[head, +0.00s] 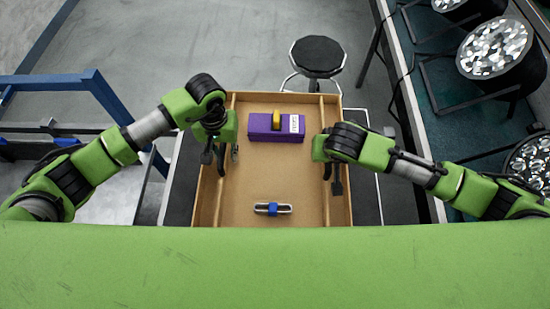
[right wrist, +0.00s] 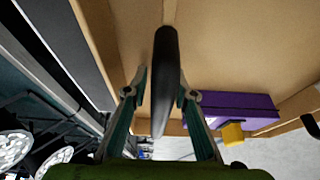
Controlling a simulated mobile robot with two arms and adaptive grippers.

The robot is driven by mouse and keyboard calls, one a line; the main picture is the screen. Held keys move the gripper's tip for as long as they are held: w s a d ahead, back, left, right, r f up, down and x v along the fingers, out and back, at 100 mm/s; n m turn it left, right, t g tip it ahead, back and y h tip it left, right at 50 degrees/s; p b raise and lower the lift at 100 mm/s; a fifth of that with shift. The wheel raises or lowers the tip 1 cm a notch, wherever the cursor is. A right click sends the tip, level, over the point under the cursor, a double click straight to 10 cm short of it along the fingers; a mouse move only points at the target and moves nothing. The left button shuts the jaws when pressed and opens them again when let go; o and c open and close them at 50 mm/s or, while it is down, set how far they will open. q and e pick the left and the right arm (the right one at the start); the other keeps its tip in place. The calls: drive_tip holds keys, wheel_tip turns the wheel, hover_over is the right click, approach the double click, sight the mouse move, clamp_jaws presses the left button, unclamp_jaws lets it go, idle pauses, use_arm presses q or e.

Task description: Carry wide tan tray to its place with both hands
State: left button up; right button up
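The wide tan tray (head: 240,205) sits in front of me in the head view, with a narrow rail inside its left and right sides. My left gripper (head: 221,155) is over the tray's left side near the rail, its fingers apart and pointing down. My right gripper (head: 332,178) is over the right side, near the right rail. Contact with the rails cannot be made out.
A purple box (head: 262,130) with a yellow top part and a grey-blue handle-like item (head: 272,209) lie in the tray. A black stool (head: 317,56) stands beyond it. Par cans (head: 493,50) stand on the right. A blue frame (head: 95,95) is at left.

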sight(223, 145)
use_arm(q)
drive_tip(key=shift+f, duration=0.3)
use_arm(e)
drive_tip(key=shift+w+f, duration=0.15)
drive_tip(key=shift+f, duration=0.1)
use_arm(q)
clamp_jaws()
use_arm(e)
clamp_jaws()
use_arm(q)
drive_tip(key=shift+w+r, duration=0.1)
drive_tip(key=shift+r, duration=0.05)
use_arm(e)
drive_tip(key=shift+w+r, duration=0.1)
drive_tip(key=shift+r, duration=0.05)
